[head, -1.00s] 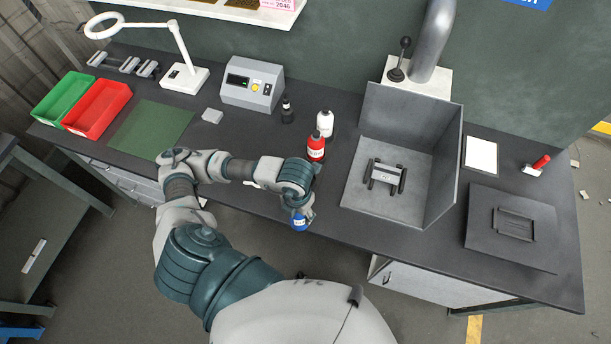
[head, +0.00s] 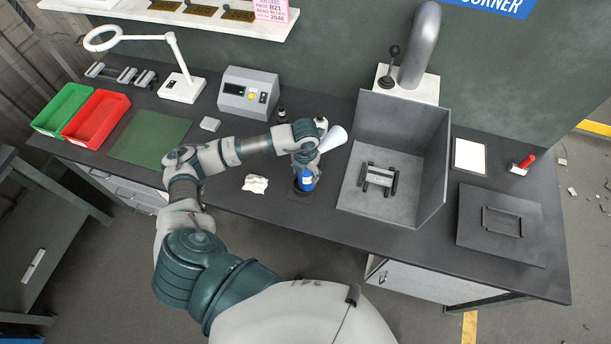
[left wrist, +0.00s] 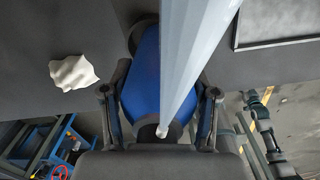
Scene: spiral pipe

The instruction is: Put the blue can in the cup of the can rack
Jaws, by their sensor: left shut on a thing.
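My left gripper (head: 305,160) is shut on the blue can (head: 306,181), over the front part of the bench. In the left wrist view the blue can (left wrist: 145,80) sits between the two fingers (left wrist: 160,112). A small dark base (head: 298,194) shows around the can's lower end. I cannot tell whether this is the cup of the can rack, or whether the can touches it. A pale tapered thing (head: 333,139) leans beside the gripper and crosses in front of the can in the wrist view (left wrist: 190,50). My right gripper is not in view.
A crumpled white cloth (head: 255,184) lies left of the can. A grey open booth (head: 425,170) with a small stand (head: 379,178) is at the right. Red (head: 96,119) and green (head: 62,108) bins are far left. A dark lidded plate (head: 502,225) lies right.

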